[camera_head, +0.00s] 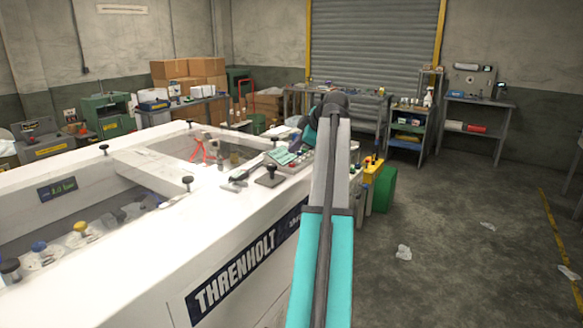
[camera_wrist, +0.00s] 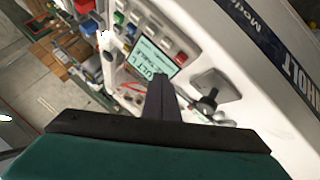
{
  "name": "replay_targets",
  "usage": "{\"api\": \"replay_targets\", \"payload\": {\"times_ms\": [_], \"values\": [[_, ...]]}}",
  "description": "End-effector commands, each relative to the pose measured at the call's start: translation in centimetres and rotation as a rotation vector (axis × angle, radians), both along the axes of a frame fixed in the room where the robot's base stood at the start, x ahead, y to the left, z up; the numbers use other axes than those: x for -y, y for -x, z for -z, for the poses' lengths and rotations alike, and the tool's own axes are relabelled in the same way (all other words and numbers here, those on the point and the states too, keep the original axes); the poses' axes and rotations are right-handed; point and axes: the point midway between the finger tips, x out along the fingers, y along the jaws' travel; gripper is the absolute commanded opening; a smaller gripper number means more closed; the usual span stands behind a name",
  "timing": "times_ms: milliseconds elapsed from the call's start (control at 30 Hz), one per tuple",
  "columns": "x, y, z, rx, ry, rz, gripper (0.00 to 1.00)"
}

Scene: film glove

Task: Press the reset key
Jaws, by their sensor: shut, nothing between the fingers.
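The control panel (camera_wrist: 168,30) sits on the white machine (camera_head: 235,215), with a pale green screen (camera_wrist: 153,57) whose text is partly readable as a fault message. Around the screen are several small keys, including a green key (camera_wrist: 119,17) and a red key (camera_wrist: 180,58). No label is legible, so I cannot tell which is the reset key. In the head view the screen (camera_head: 281,156) shows just left of my arm. My gripper (camera_wrist: 161,82) is shut and empty, its fingertips appearing at the screen's lower edge; contact cannot be told. My arm hides part of the panel in the head view.
Dark knobs (camera_head: 270,176) stand on the machine top near the panel. The concrete floor (camera_head: 450,230) at right is mostly open, with scraps of litter.

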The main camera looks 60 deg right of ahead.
Motion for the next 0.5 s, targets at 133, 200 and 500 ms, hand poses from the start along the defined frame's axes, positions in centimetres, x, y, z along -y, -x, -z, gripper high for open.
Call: {"api": "replay_targets", "payload": {"times_ms": [133,200,500], "values": [[0.0,0.0,1.5,0.0,0.0,0.0,0.0],[0.0,0.0,1.8,0.0,0.001,-0.001,0.0],[-0.1,-0.1,2.2,0.0,0.0,-0.002,0.0]]}}
